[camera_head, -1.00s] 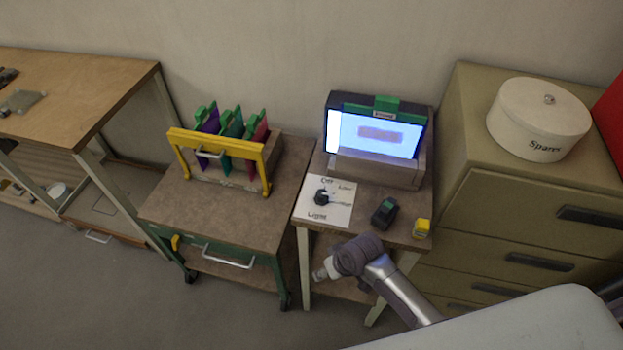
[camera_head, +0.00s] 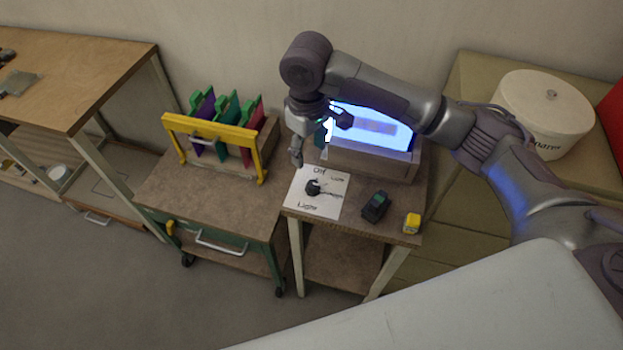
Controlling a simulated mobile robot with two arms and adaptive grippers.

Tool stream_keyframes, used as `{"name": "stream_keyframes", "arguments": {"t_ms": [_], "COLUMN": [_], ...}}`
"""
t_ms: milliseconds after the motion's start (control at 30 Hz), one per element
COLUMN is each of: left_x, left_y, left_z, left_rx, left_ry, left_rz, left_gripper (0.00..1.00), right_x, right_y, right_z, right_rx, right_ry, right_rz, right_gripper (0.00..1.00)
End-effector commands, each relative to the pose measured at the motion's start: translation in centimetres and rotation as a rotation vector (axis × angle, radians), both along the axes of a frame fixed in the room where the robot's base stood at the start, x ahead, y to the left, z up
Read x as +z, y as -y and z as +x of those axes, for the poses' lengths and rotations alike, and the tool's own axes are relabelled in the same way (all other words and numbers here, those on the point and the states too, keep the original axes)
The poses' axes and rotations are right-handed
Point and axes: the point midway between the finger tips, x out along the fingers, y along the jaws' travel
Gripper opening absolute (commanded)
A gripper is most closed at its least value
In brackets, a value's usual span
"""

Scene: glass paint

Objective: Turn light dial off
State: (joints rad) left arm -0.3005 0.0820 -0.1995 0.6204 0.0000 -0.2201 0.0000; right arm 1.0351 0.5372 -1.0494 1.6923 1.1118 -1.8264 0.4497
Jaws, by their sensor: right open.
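The light dial (camera_head: 313,187) is a black knob on a white card (camera_head: 327,208) with printed words, of which "Off" at the top and "Light" at the bottom can be read. The card lies on the small brown-topped table. The lit screen box (camera_head: 372,127) behind it glows blue-white. My right gripper (camera_head: 319,140) is open and empty above the back of the card, up and slightly left of the dial, apart from it. One finger points down and the other reaches right, in front of the screen. My left gripper is not in view.
A black device (camera_head: 375,206) and a yellow block (camera_head: 412,223) sit on the table right of the card. A yellow-framed rack (camera_head: 211,134) with colored panels stands on a cart to the left. A white round box (camera_head: 543,110) rests on the cabinet at right.

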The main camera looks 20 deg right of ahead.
Motion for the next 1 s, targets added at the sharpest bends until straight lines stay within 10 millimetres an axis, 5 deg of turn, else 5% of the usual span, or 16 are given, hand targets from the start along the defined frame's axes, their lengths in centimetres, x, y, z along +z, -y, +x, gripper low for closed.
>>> {"name": "stream_keyframes", "arguments": {"t_ms": [233,700,1000], "left_x": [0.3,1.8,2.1], "left_y": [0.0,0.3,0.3], "left_z": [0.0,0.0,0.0], "left_rx": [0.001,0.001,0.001], "left_ry": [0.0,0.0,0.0], "left_rz": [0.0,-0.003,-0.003], "left_gripper": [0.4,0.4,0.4], "right_x": [-0.6,-9.8,-12.9], "right_y": [0.7,0.9,0.9], "right_z": [0.4,0.5,0.6], "right_rx": [-0.019,-0.017,-0.017], "right_ry": [-0.009,-0.007,-0.004], "right_rz": [-0.015,-0.015,-0.013], "right_gripper": [0.58,0.58,0.58]}}
